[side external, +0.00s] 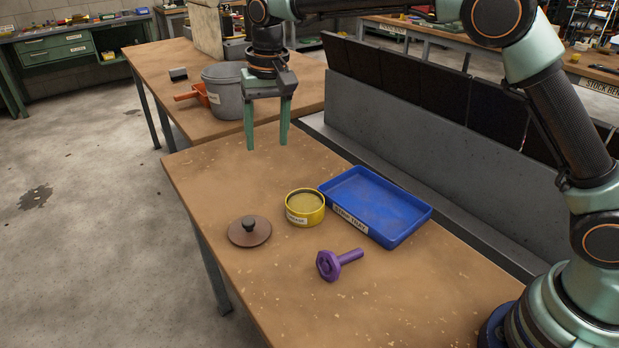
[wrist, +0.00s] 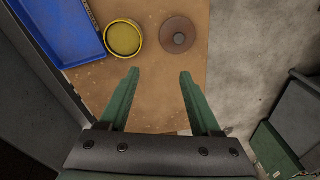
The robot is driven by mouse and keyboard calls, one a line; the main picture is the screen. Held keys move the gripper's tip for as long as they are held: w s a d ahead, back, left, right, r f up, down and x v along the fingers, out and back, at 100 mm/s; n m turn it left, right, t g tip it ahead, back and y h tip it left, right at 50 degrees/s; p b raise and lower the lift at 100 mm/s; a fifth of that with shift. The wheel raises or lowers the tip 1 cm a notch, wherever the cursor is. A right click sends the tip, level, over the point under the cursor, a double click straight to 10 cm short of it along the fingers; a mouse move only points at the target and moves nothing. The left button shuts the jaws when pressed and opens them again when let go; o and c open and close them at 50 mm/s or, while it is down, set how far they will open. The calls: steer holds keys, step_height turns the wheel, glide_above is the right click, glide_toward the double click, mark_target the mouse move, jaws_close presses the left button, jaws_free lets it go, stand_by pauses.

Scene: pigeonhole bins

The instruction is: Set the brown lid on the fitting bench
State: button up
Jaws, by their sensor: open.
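The brown lid (side external: 249,232), a round disc with a dark knob, lies flat, knob up, near the left edge of the wooden bench top (side external: 330,308). It also shows in the wrist view (wrist: 179,35), near the top right of the wood. My gripper (side external: 267,147) is open and empty, pointing down above the far end of this bench, well apart from the lid. Its two green fingers show in the wrist view (wrist: 160,72) with nothing between them. I cannot read any label naming the fitting bench.
A yellow round tin (side external: 305,219) stands right of the lid, beside a labelled blue tray (side external: 349,211). A purple bolt (side external: 328,266) lies nearer. A grey bucket (side external: 226,106) and an orange scoop (side external: 187,97) are on the farther table. A grey panel (side external: 420,150) runs along the right.

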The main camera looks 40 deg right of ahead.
steer(key=s+d+r+n+t, duration=0.1)
steer(key=s+d+r+t, duration=0.1)
steer(key=s+d+r, duration=0.75)
steer(key=s+d+f+n+t, duration=0.1)
steer(key=s+d+f, duration=0.2)
steer(key=s, duration=0.3)
steer(key=s+d+f+t, duration=0.1)
steer(key=s+d+f, duration=0.1)
steer(key=s+d, duration=0.3)
steer(key=shift+s+f+n, duration=0.4)
steer(key=shift+s, duration=0.7)
